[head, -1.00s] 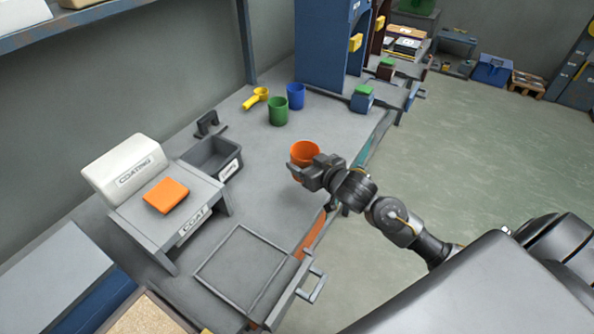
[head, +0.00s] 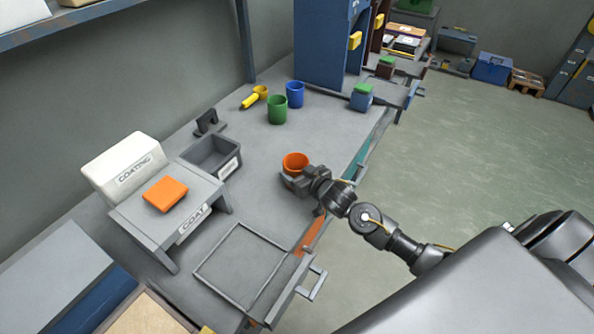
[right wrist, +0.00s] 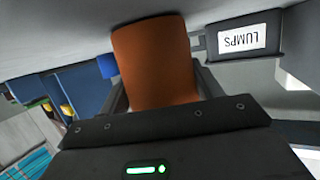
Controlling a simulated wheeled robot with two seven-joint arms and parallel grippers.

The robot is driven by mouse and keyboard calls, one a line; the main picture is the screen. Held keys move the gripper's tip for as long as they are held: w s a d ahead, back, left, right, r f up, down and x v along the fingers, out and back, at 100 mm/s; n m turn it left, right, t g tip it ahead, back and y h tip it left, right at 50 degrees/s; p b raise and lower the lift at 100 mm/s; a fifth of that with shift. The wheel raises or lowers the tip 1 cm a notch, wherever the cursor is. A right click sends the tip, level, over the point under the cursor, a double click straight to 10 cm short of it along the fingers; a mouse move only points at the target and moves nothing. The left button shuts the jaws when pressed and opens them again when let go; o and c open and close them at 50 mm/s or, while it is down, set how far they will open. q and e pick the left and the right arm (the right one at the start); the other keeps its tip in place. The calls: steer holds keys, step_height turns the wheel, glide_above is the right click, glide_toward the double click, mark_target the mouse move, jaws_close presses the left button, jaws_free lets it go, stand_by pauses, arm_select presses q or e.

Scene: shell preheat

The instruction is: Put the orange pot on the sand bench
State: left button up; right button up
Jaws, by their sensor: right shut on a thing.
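The orange pot (head: 295,162) is held by my right gripper (head: 296,178) over the grey bench, near its front edge. My right gripper is shut on it, with a finger on either side of the pot in the right wrist view, where the pot (right wrist: 155,65) fills the upper middle. I cannot tell whether its base touches the bench top. A tan, sand-like surface (head: 145,315) shows at the bottom left of the head view, cut off by the frame; no label on it is readable. My left gripper is not in view.
A green pot (head: 277,110), a blue pot (head: 295,95) and a yellow ladle (head: 255,97) stand further back. A COAT stand (head: 145,220) bears an orange block. An empty square frame (head: 205,275) lies in front.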

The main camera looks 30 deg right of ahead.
steer(key=shift+f, duration=0.1)
steer(key=o, duration=1.1)
steer(key=shift+s, duration=0.1)
steer(key=v, duration=1.2)
steer(key=shift+b, duration=0.3)
